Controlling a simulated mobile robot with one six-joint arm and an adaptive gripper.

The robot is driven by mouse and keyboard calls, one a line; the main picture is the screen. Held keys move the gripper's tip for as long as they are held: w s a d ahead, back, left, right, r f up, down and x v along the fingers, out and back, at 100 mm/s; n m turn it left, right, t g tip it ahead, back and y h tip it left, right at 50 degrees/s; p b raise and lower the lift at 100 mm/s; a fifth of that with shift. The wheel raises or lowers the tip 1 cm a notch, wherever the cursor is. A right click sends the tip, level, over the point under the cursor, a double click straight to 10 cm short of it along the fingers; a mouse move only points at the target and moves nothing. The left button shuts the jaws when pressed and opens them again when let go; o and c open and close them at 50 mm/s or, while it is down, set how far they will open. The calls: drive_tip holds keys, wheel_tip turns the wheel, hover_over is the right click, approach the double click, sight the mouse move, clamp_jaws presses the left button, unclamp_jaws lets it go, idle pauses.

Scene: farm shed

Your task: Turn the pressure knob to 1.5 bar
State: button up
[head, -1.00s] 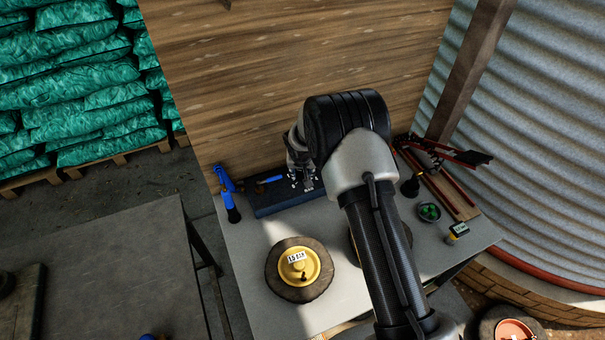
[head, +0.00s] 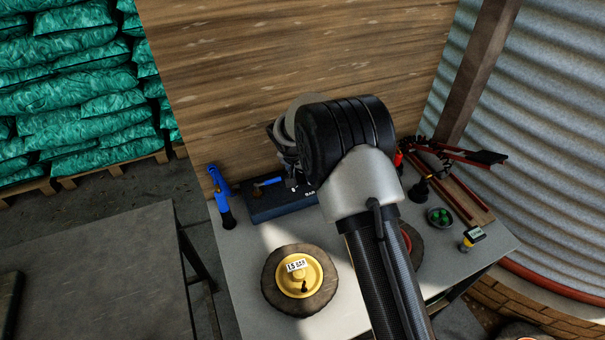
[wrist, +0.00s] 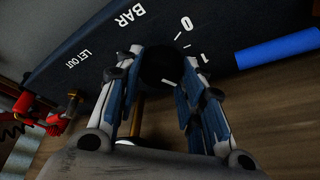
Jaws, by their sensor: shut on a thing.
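The pressure panel (head: 268,209) is a dark blue box at the back of the bench, against the plank wall. In the wrist view its face (wrist: 95,32) carries the words BAR and LET OUT and the digits 0 and 1, with white ticks near the knob. The black pressure knob (wrist: 158,66) sits between the fingers of my gripper (wrist: 160,62), which is shut on it. The knob's pointer cannot be told clearly from the ticks. In the head view my arm hides the knob and fingertips.
A blue-handled tool (head: 223,200) stands left of the panel.

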drive_tip(key=o, duration=0.8)
drive_tip(key=v, duration=1.2)
